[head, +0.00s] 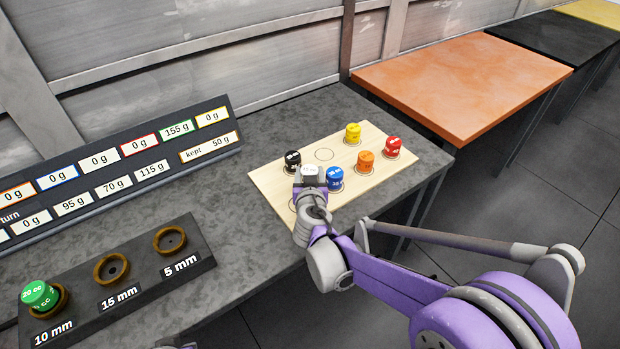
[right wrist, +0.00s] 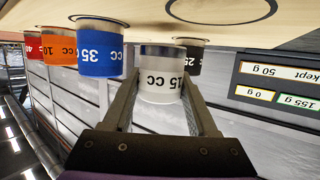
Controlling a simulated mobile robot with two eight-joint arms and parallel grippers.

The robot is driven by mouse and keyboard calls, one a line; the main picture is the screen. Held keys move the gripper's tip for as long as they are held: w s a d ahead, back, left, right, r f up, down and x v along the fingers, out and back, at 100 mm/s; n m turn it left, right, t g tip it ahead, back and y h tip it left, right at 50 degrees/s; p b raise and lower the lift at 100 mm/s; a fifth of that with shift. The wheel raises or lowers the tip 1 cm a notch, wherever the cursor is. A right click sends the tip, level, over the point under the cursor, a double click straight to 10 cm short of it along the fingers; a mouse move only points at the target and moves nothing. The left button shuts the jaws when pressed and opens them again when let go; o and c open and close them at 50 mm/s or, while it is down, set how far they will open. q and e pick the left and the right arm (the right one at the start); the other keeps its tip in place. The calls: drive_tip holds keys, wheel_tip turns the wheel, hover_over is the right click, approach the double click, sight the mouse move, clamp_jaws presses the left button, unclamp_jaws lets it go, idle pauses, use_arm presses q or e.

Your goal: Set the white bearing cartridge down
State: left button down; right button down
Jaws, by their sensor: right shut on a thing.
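The white bearing cartridge (head: 310,171), marked 15 CC, is held over the pale wooden board (head: 268,186), between the black and blue cartridges. It also shows upside down in the right wrist view (right wrist: 162,82). My right gripper (head: 309,184) is shut on it, with one finger on each side, as the right wrist view (right wrist: 159,88) shows. I cannot tell whether its base touches the board. An empty ring (head: 324,154) is drawn on the board behind it. Another ring is partly hidden by my right arm.
Black (head: 292,161), blue (head: 335,178), orange (head: 366,161), red (head: 392,146) and yellow (head: 353,133) cartridges stand on the board. A dark block (head: 205,251) at left has ring seats and a green cartridge (head: 39,295). A weight display (head: 120,160) stands behind it.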

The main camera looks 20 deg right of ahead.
drive_tip(key=shift+f, duration=0.85)
drive_tip(key=shift+c, duration=2.3)
unclamp_jaws()
drive_tip(key=shift+f, duration=0.15)
